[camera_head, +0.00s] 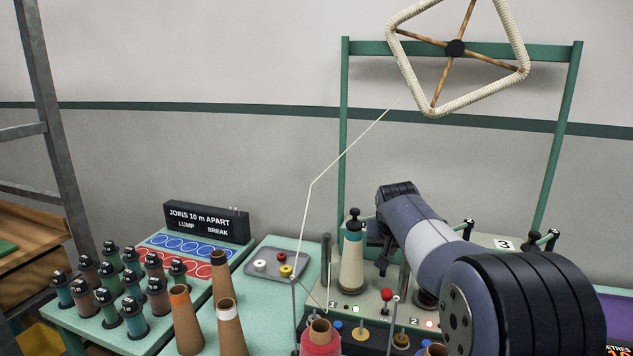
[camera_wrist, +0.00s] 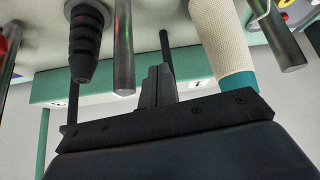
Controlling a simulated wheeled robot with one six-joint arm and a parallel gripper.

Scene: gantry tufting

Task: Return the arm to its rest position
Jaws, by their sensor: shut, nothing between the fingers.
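My gripper (camera_wrist: 158,86) shows in the wrist view, its two dark fingers together with nothing between them. A cream yarn package with a teal end (camera_wrist: 224,45) is to its right, apart from the fingers. A black ribbed part (camera_wrist: 86,42) and a metal post (camera_wrist: 124,50) are to its left. In the head view my arm reaches from the lower right over the machine bench (camera_head: 360,306). The cream cone (camera_head: 352,262) stands upright left of the arm. I cannot make out my gripper clearly in the head view.
A green frame (camera_head: 460,52) with a cream-wound square reel (camera_head: 455,48) rises behind. A thread runs down left of the arm. Brown cones (camera_head: 185,320), several dark-topped bobbins (camera_head: 132,315), a grey tray (camera_head: 277,266) and a sign (camera_head: 206,222) occupy the left tables.

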